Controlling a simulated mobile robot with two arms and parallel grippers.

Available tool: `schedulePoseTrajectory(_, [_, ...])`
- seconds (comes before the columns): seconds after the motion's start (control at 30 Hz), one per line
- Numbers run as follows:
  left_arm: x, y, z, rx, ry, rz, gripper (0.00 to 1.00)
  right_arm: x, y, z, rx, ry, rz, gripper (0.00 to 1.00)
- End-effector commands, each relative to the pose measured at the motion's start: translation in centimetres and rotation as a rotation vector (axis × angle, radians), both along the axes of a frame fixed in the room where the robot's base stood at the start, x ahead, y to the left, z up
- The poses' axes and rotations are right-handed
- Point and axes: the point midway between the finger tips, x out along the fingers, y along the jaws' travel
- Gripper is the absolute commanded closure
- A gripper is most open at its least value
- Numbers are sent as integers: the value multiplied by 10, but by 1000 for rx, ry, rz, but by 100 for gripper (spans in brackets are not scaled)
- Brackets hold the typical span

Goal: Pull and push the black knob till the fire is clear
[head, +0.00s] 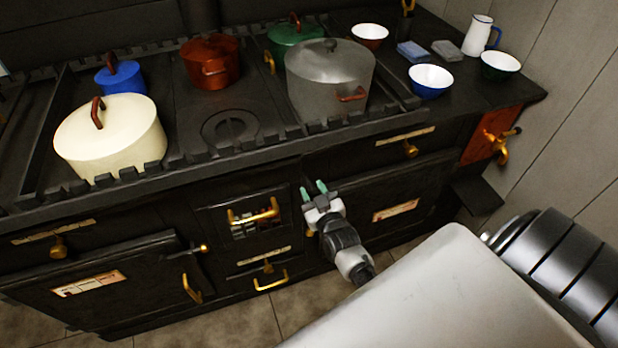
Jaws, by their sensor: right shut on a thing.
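The black range (230,165) fills most of the head view. My right gripper (313,190) is at its front, just right of the barred fire grate (252,230) with a brass handle (254,212). Its green-tipped fingers are shut on the black knob, which I can hardly make out between them against the dark front. Behind the bars the grate shows small pale and reddish patches; I cannot tell how clear the fire is. My left gripper is not in view.
A cream pot (110,140), a blue pot (120,77), a red pot (210,62), a green pot (292,36) and a grey pot (328,80) stand on top. Bowls and a white jug (479,36) are at right. Brass handles jut from the front; tiled floor lies below.

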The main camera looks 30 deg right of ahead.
Motion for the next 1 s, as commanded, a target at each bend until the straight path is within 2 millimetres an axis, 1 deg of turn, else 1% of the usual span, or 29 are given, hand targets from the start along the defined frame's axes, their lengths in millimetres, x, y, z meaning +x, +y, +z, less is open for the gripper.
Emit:
schedulePoseTrajectory(0.03, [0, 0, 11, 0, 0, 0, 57, -12, 3, 2, 1, 10, 1, 100])
schedulePoseTrajectory(0.1, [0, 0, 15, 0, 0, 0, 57, -22, 6, 1, 2, 10, 1, 100])
schedulePoseTrajectory(0.17, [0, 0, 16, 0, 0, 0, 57, -28, 7, 0, 3, 8, 2, 100])
schedulePoseTrajectory(0.47, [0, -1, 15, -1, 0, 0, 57, -30, 8, -1, 3, 5, 1, 100])
schedulePoseTrajectory(0.5, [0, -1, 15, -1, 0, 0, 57, -29, 8, -1, 3, 5, 1, 59])
schedulePoseTrajectory(0.63, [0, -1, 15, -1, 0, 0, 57, -29, 8, -1, 2, 4, 1, 40])
schedulePoseTrajectory(0.67, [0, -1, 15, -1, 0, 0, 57, -29, 8, -1, 2, 4, 1, 37])
schedulePoseTrajectory(0.9, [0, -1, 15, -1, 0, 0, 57, -30, 7, -1, 2, 4, 0, 37])
schedulePoseTrajectory(1.0, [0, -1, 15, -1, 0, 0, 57, -35, 8, -1, 2, 5, 1, 37])
